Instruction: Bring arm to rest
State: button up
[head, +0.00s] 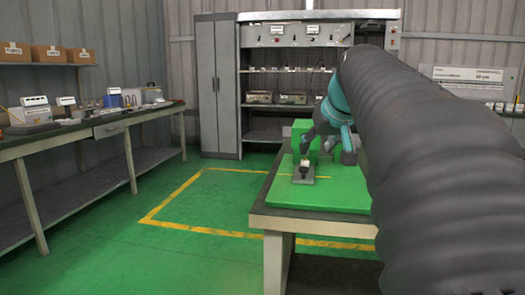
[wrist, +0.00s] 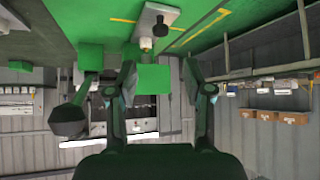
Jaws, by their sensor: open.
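My gripper (head: 305,148) is open, above the green-topped table (head: 340,196) in the head view. In the wrist view its two fingers (wrist: 158,68) stand wide apart. A grey base plate (head: 303,180) lies on the green top just below the gripper, with a small pale upright piece (head: 305,166) on it. In the wrist view the plate (wrist: 170,14) bears a pale piece with a brass-coloured end (wrist: 146,44) and a black knob (wrist: 160,28). The piece looks apart from the fingers. A green block (wrist: 153,78) shows between the fingers; its depth is unclear.
Behind the gripper stands a green block (head: 300,130). A long workbench (head: 70,140) with instruments runs along the left. A grey cabinet (head: 217,85) and an equipment rack (head: 290,100) stand at the back. The green floor (head: 205,215) between the benches is clear.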

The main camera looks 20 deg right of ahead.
dwell(0.4)
jog(key=s+a+f+g, duration=0.1)
jog(key=s+a+f, duration=0.5)
jog(key=f, duration=0.3)
jog(key=s+a+f+n+g+y, duration=0.1)
jog(key=s+a+f, duration=0.6)
jog(key=f, duration=0.3)
jog(key=s+a+f+n+g, duration=0.1)
jog(key=s+a+f, duration=0.5)
jog(key=f, duration=0.3)
jog(key=shift+s+a+f+y, duration=0.2)
jog(key=shift+a+y, duration=0.2)
jog(key=shift+a, duration=0.5)
